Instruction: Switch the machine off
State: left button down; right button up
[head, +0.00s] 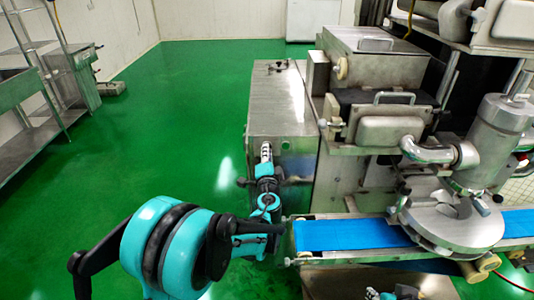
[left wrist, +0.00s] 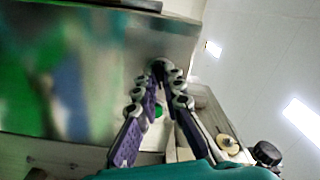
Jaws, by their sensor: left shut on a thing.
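The encrusting machine (head: 360,185) is a steel unit with a cabinet (head: 283,112) at its left end. My left gripper (head: 266,152) is at the front face of this cabinet, fingers pointing at it. In the left wrist view its two fingers (left wrist: 159,72) close together at the tips, against or very near the steel face. They are shut on a small dark part, likely a switch knob, mostly hidden by the fingertips. Part of my right arm's end (head: 388,294) shows at the bottom edge, cut off.
A blue conveyor belt (head: 350,234) runs right from beside my left arm, under a round steel head (head: 450,220). Steel shelving (head: 30,95) stands at the far left. The green floor (head: 170,110) between is clear.

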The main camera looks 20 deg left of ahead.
pick_arm(q)
jog(key=n, duration=0.3)
jog(key=shift+f+n, duration=0.1)
jog(key=shift+n, duration=0.2)
dwell(0.3)
jog(key=c, duration=1.6)
grip_release()
jog(key=shift+c, duration=0.2)
jog(key=v, duration=1.2)
